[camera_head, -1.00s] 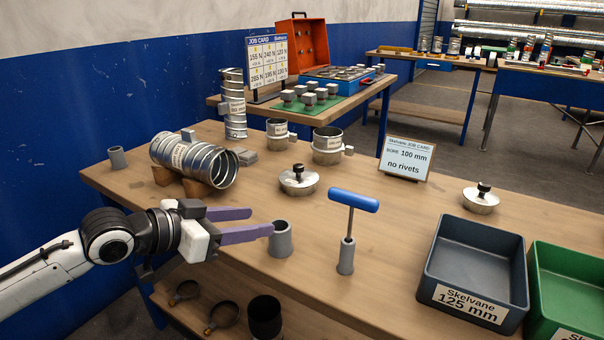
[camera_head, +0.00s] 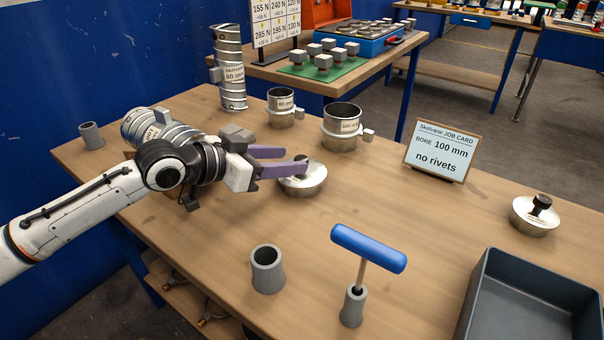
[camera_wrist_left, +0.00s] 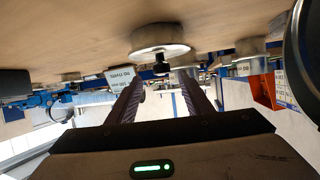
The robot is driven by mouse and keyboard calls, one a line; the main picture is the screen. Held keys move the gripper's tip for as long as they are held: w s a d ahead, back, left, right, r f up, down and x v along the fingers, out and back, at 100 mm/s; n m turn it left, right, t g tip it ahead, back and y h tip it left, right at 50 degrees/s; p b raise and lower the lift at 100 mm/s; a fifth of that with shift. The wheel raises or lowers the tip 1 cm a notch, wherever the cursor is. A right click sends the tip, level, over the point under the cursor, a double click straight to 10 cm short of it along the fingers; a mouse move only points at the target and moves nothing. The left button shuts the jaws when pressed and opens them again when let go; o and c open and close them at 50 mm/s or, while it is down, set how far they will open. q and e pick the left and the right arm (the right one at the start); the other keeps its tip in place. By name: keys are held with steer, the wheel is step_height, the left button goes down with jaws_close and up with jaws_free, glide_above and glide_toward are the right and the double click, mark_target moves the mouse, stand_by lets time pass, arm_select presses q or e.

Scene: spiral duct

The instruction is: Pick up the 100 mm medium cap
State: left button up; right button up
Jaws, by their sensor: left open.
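A silver round cap with a black knob (camera_head: 308,182) sits on the bench by the middle fittings. A second similar cap (camera_head: 534,218) stands at the right; I cannot read a size on either. My left gripper (camera_head: 294,162) is open, its two purple fingers reaching to the nearer cap and partly hiding its knob. In the left wrist view, which is upside down, the cap (camera_wrist_left: 160,36) lies just ahead, its knob (camera_wrist_left: 161,67) lined up between the fingertips (camera_wrist_left: 161,79). I cannot tell whether the fingers touch it. My right gripper is not in view.
Two collared fittings (camera_head: 342,128) stand behind the cap. A lying duct (camera_head: 150,130) is partly hidden by my left arm. A grey cup (camera_head: 267,270) and a blue T-handle tool (camera_head: 368,247) stand in front. A job card (camera_head: 440,152) reads 100 mm. A dark bin (camera_head: 530,300) is front right.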

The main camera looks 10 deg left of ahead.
mark_target(300, 158)
arm_select(q)
steer(key=x, duration=0.5)
steer(key=shift+w+f, duration=0.2)
steer(key=shift+f, duration=0.2)
jaws_close()
